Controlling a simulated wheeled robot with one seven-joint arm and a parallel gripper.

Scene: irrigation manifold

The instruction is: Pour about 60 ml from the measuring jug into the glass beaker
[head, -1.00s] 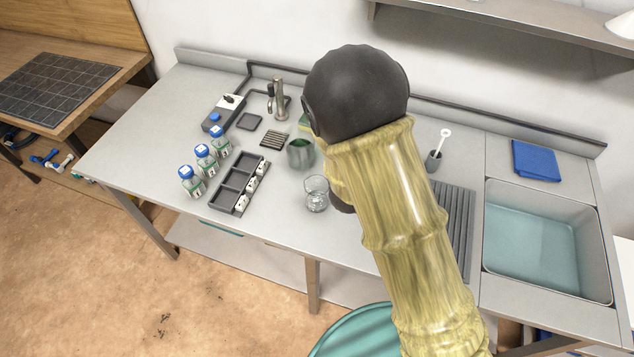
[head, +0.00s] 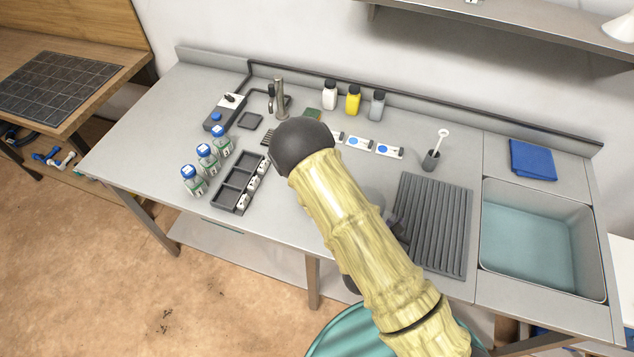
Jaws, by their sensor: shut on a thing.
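My arm crosses the middle of the bench and hides most of the work area. A dark part of my gripper (head: 398,226) shows at the arm's right edge; its fingertips are hidden. The glass beaker is hidden behind my arm.
Three blue-capped bottles (head: 206,158) and a dark compartment tray (head: 232,184) stand left of my arm. A ribbed grey mat (head: 436,226) and a sink (head: 540,240) lie to the right. Three small bottles (head: 353,100) stand at the back.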

